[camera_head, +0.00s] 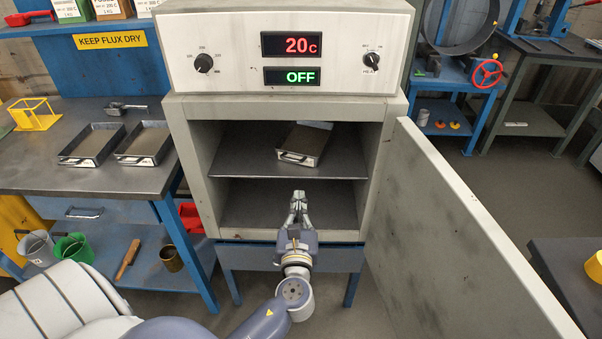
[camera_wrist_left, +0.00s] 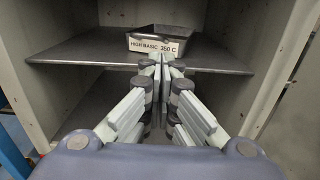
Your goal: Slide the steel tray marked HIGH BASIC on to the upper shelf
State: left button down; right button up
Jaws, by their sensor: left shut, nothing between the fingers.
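The steel tray marked HIGH BASIC (camera_head: 302,147) sits on the upper shelf (camera_head: 245,163) of the open oven cabinet, turned at an angle, with its labelled end toward the front edge. In the left wrist view the tray's label (camera_wrist_left: 154,46) reads HIGH BASIC 350 C. My left gripper (camera_head: 299,194) is shut and empty, in front of the cabinet opening and below the tray's front end. It also shows in the left wrist view (camera_wrist_left: 166,58), its fingertips just below the label in the picture; I cannot tell whether they touch the tray. My right gripper is not in view.
The oven door (camera_head: 470,240) stands wide open on the right. The lower shelf (camera_head: 250,205) is bare. Two similar trays (camera_head: 92,145) (camera_head: 145,143) lie on the workbench (camera_head: 30,170) at left.

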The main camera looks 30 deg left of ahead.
pick_arm(q)
jog(key=p, duration=0.1)
send_near(300, 156)
jog(key=shift+x, duration=0.85)
jog(key=shift+w, duration=0.3)
jog(key=shift+x, duration=1.8)
jog(key=shift+s+r, duration=0.1)
jog(key=shift+s, duration=0.1)
